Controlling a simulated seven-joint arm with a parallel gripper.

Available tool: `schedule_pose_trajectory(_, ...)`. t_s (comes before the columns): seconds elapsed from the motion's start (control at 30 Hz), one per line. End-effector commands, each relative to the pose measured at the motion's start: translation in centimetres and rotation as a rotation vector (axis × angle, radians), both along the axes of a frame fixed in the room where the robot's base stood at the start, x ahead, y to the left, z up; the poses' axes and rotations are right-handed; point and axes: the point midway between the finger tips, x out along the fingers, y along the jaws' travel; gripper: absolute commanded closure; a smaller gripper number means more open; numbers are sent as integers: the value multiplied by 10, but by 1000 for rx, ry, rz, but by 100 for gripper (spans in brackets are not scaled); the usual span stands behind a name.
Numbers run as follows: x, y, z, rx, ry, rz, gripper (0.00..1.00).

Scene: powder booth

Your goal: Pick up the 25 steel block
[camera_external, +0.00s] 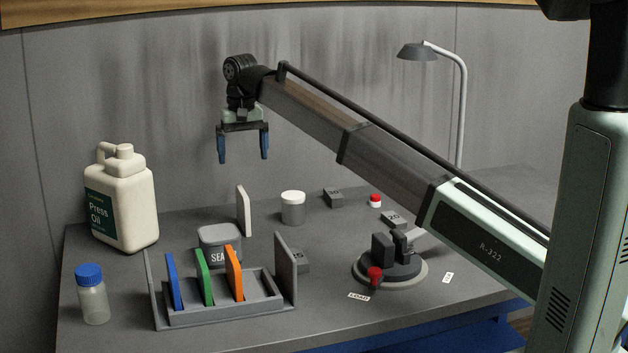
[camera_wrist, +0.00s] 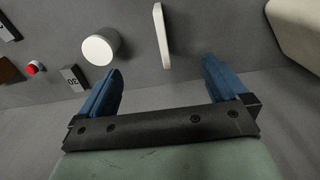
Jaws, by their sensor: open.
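Three dark steel blocks lie on the grey table. One (camera_external: 302,259), behind the right end of the divider rack, is partly hidden by a grey panel; its label seems to end in 5. A second block (camera_external: 333,198) stands at the back and appears to read 30; it shows in the wrist view (camera_wrist: 74,78). A third block (camera_external: 394,219), right of it, reads 20. My gripper (camera_external: 243,158) is open and empty, fingers down, high above the back left of the table. In the wrist view its blue fingers (camera_wrist: 162,68) are wide apart.
The rack (camera_external: 220,308) holds blue, green and orange plates. A SEA-labelled tin (camera_external: 220,240), upright white plate (camera_external: 243,210) and white-lidded jar (camera_external: 293,208) stand behind it. A Press Oil jug (camera_external: 122,200) and blue-capped bottle (camera_external: 92,298) stand left, a round fixture (camera_external: 390,265) right.

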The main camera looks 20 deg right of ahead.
Motion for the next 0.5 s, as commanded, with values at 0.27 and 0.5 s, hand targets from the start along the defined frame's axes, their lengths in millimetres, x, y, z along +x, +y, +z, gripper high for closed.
schedule_pose_trajectory(0.27,-68,-38,-6,21,-12,-2,0)
schedule_pose_trajectory(0.5,-119,-61,-16,50,-12,-60,0)
